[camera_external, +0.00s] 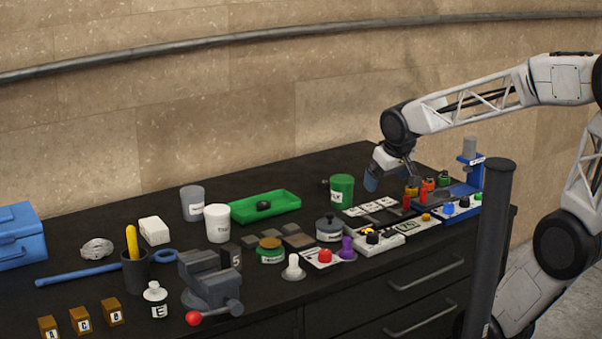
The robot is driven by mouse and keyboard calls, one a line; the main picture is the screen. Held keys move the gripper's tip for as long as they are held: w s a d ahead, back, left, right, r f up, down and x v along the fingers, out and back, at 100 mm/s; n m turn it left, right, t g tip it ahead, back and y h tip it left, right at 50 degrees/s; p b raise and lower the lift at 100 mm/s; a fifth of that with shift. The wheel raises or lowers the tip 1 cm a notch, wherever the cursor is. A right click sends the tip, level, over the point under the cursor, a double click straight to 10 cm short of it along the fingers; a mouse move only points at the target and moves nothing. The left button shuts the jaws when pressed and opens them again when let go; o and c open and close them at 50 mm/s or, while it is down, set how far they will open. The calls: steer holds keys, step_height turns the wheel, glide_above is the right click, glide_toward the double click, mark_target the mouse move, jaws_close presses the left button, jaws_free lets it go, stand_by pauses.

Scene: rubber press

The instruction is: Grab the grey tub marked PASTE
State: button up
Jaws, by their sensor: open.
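A grey tub (193,201) with a small white label stands upright at the back of the dark bench, left of the green tray. Its lettering is too small to read for certain. A lower dark grey pot (329,230) with a knobbed lid and a pale label stands near the middle; its label is also unclear. My gripper (390,181) is open over the right part of the bench, pointing down, right of a green tub and well away from the grey tub. I see nothing held in it.
A white tub (217,224) stands close in front of the grey tub. The green tray (285,207) holds a dark item. A green tub (342,190) stands near my gripper. A vise (211,281) and a white block (154,231) are also on the bench.

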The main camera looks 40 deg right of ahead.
steer(key=w+a+n+t, duration=0.1)
steer(key=w+a+t, duration=0.2)
steer(key=w, duration=1.5)
steer(key=n+t+y, duration=0.4)
steer(key=n+y, duration=0.2)
steer(key=y, duration=0.3)
glide_toward(197, 190)
steer(key=w+a, duration=0.1)
steer(key=w, duration=0.2)
steer(key=shift+w+a+f, duration=0.1)
steer(key=shift+a+f, duration=0.35)
steer(key=shift+x, duration=1.3)
steer(key=shift+f, duration=0.1)
